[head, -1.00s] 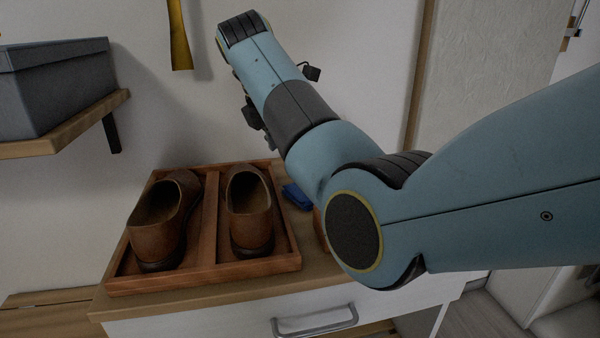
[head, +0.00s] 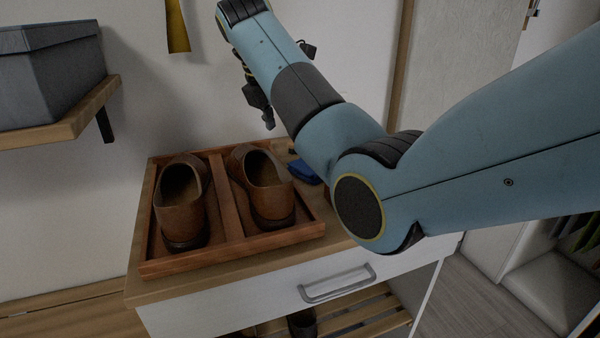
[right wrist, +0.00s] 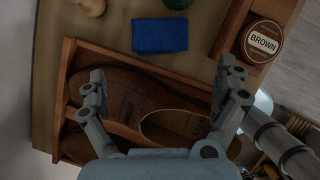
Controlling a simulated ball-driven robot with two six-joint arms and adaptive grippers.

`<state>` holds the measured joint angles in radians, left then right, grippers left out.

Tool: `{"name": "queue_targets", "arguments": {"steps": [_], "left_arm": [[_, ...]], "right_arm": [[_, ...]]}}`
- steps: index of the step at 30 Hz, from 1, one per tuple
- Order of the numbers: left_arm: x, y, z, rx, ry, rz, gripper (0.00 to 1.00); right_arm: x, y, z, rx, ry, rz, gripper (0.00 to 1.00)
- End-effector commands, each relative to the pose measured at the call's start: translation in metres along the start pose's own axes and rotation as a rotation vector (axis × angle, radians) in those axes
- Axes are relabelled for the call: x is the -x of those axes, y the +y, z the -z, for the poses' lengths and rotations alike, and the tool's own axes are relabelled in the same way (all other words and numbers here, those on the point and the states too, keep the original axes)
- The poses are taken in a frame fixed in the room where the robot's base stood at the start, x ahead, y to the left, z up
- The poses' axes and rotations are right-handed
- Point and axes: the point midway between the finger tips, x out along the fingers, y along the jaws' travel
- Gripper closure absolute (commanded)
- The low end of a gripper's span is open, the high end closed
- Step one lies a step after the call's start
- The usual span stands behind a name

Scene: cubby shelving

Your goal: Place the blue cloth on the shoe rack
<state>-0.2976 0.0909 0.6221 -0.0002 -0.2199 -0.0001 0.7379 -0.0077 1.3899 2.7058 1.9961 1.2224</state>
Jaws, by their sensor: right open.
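The blue cloth (head: 303,172) lies on the cabinet top, right of the shoe tray and partly hidden behind my right arm. In the right wrist view the cloth (right wrist: 160,36) is a flat, folded blue rectangle, beyond the fingertips. My right gripper (right wrist: 163,72) is open and empty, over the tray's edge and the shoes. In the head view it shows as dark fingers (head: 260,103) above the tray. A slatted wooden rack (head: 370,318) shows below the drawer, with dark shoes on it. My left gripper is not in view.
Brown shoes stand in a divided wooden tray (head: 222,205) on the cabinet. A round tin marked BROWN (right wrist: 263,41) sits in a wooden holder near the cloth. A drawer with a metal handle (head: 338,283) is shut. A grey box (head: 50,72) rests on a wall shelf at left.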

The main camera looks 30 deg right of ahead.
Motion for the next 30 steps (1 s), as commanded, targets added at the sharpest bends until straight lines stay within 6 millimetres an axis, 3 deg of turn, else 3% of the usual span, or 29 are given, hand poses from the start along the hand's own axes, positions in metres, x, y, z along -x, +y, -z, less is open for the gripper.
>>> {"name": "queue_targets", "arguments": {"steps": [2, 5, 18, 26, 30], "left_arm": [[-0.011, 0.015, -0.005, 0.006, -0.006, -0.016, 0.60], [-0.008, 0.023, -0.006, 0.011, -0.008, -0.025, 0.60], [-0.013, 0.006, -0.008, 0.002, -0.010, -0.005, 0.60], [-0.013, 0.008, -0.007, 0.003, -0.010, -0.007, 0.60], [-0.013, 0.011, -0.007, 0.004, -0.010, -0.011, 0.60]], "right_arm": [[-0.020, -0.001, 0.002, 0.000, 0.000, 0.004, 0.00], [-0.032, -0.001, 0.001, 0.001, 0.000, 0.004, 0.00], [-0.090, 0.000, 0.001, 0.001, 0.000, 0.002, 0.00], [-0.093, 0.000, 0.001, 0.000, 0.001, 0.000, 0.00], [-0.093, 0.000, 0.001, 0.000, 0.001, 0.000, 0.14]]}}
